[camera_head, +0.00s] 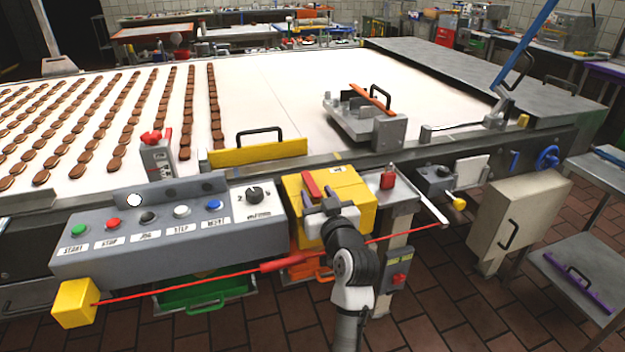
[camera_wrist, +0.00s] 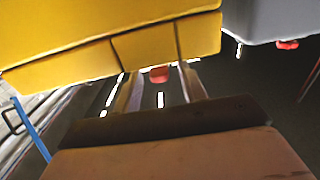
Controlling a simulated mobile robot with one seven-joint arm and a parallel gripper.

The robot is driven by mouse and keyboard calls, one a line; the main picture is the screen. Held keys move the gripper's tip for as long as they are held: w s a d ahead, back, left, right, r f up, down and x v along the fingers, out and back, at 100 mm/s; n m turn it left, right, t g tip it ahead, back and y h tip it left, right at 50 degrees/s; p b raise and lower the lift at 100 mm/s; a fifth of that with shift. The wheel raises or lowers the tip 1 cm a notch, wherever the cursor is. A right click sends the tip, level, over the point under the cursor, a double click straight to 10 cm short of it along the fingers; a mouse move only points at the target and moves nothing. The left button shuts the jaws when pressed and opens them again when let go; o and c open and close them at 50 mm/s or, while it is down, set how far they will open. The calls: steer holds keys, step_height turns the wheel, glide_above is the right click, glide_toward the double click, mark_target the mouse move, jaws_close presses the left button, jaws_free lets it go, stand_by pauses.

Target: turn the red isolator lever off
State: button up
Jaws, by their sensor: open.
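The yellow isolator box (camera_head: 352,196) stands at the right end of the grey control panel. Its red lever (camera_head: 313,187) sits on the left part of its top face, tilted slightly. My gripper (camera_head: 322,208) is at the box's front, just below the lever, and covers part of the front face. In the wrist view the yellow box (camera_wrist: 130,40) fills the top. The fingers of my gripper (camera_wrist: 158,84) are apart there, with a small red piece (camera_wrist: 159,74) at the gap between their tips. I cannot tell whether that piece is the lever or whether a finger touches it.
The grey panel (camera_head: 150,240) with several coloured buttons is to the left. A red cord (camera_head: 190,283) runs low across the front, passing close to my arm. A red plunger (camera_head: 388,178) stands to the right. The white conveyor (camera_head: 290,100) with rows of brown biscuits lies behind.

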mark_target(312, 184)
steer(key=p+x, duration=0.1)
steer(key=x, duration=0.4)
jaws_close()
stand_by(0.3)
